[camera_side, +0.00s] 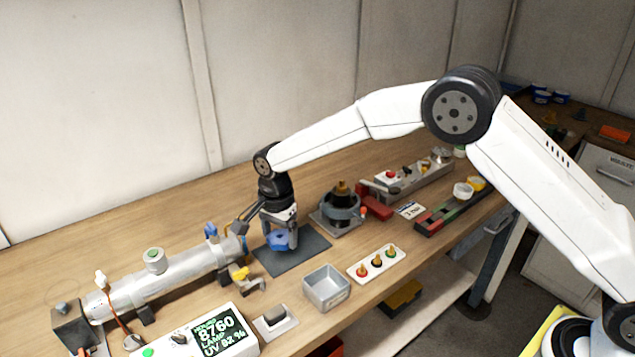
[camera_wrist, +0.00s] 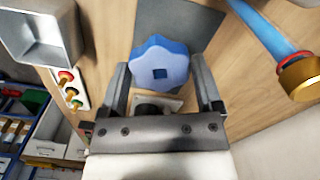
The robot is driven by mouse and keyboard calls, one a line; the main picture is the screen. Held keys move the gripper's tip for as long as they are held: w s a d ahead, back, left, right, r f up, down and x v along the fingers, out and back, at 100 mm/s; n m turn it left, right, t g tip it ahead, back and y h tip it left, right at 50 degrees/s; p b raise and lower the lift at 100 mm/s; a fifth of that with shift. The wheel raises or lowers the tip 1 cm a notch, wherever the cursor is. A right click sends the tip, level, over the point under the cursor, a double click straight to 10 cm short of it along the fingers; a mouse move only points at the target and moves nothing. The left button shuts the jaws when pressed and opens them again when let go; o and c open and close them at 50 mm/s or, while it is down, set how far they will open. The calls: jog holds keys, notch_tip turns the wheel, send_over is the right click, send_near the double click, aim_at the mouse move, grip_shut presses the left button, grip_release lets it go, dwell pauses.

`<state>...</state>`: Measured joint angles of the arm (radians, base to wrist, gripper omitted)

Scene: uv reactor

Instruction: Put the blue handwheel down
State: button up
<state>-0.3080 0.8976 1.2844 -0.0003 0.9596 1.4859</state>
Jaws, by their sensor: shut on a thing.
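The blue handwheel (camera_side: 281,240) is a lobed knob with a square hole in its middle. In the wrist view the blue handwheel (camera_wrist: 160,62) sits between the two fingers of my gripper (camera_wrist: 163,85). In the side view my gripper (camera_side: 281,232) points down and is shut on it over a dark grey mat (camera_side: 305,246). The mat also shows behind the wheel in the wrist view (camera_wrist: 200,25). I cannot tell whether the wheel touches the mat. The fingers partly hide the wheel in the side view.
A silver reactor tube (camera_side: 175,273) with fittings lies left of the mat. A metal bin (camera_side: 327,288) and a white plate with coloured plugs (camera_side: 377,263) stand in front. A dark round fixture (camera_side: 341,208) stands to the right. The wood behind the mat is clear.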

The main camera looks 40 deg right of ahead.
aim_at(275, 257)
jog(key=shift+w+a+f, duration=0.15)
jog(key=shift+w+f, duration=0.5)
jog(key=shift+f, duration=0.2)
jog(key=shift+w+f, duration=0.25)
jog(key=shift+f, duration=1.55)
jog(key=shift+f, duration=0.2)
jog(key=o, duration=0.9)
jog(key=shift+o, duration=0.2)
jog(key=shift+a+r, duration=0.1)
jog(key=shift+r, duration=0.1)
notch_tip(275, 257, up, 12)
